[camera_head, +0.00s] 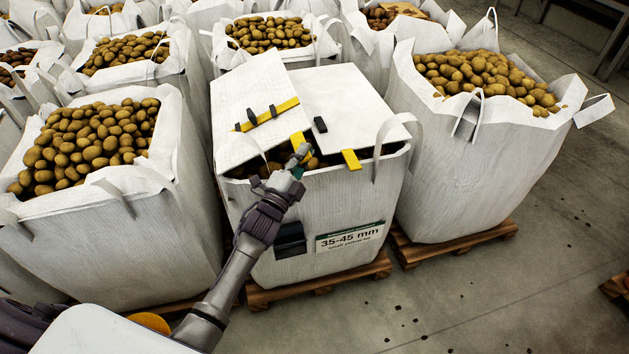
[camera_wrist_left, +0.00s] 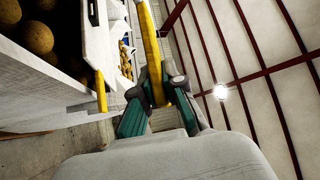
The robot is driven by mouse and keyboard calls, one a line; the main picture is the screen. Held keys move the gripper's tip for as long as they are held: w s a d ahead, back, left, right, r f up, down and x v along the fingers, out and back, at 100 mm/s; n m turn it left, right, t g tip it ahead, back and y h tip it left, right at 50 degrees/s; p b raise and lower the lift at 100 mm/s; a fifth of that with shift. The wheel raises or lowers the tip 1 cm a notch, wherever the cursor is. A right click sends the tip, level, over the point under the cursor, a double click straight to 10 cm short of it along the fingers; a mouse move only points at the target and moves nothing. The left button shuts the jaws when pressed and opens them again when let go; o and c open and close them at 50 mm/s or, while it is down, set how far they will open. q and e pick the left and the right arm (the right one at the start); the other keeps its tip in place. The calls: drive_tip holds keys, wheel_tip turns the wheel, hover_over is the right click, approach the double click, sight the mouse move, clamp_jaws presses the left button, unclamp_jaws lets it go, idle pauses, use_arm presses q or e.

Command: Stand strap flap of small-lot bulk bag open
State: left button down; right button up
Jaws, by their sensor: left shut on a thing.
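The small-lot bulk bag (camera_head: 350,210) is white, with a 35-45 mm label, in the middle of the head view. Its left flap (camera_head: 240,95) carries a yellow strap (camera_head: 268,114) with black buckles and sits tilted, its near edge off the rim. The right flap (camera_head: 345,100) lies nearly flat, with a yellow tab (camera_head: 351,160) at its near edge. My left gripper (camera_head: 299,160) is shut on the left flap's yellow tab (camera_head: 297,140). The left wrist view shows a yellow strip (camera_wrist_left: 152,45) between the teal fingers (camera_wrist_left: 155,95). My right gripper is not in view.
Open bags of potatoes stand close by, on the left (camera_head: 165,230) and right (camera_head: 450,180), with more behind. A loop handle (camera_head: 400,125) rises at the bag's right corner. The bag rests on a wooden pallet (camera_head: 330,281). Concrete floor (camera_head: 500,290) is free at the front right.

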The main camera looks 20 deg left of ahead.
use_arm(q)
drive_tip(key=s+a+r+n+t+y+b, duration=0.1)
drive_tip(key=s+a+r+n+t+y, duration=0.1)
drive_tip(key=s+a+r+n+y, duration=0.55)
drive_tip(key=s+a+r+n+t+y, duration=0.2)
drive_tip(key=a+r+n+y, duration=0.4)
drive_tip(key=n, duration=0.4)
drive_tip(key=s+a+n+g+y, duration=0.4)
drive_tip(key=s+a+n+y, duration=0.1)
drive_tip(key=a+n+y, duration=0.2)
drive_tip(key=shift+a+r+n+g+y, duration=0.2)
drive_tip(key=shift+a+n+g+y, duration=0.2)
drive_tip(key=shift+n, duration=0.95)
drive_tip(key=c, duration=1.2)
unclamp_jaws()
drive_tip(key=shift+c, duration=0.2)
drive_tip(key=v, duration=0.7)
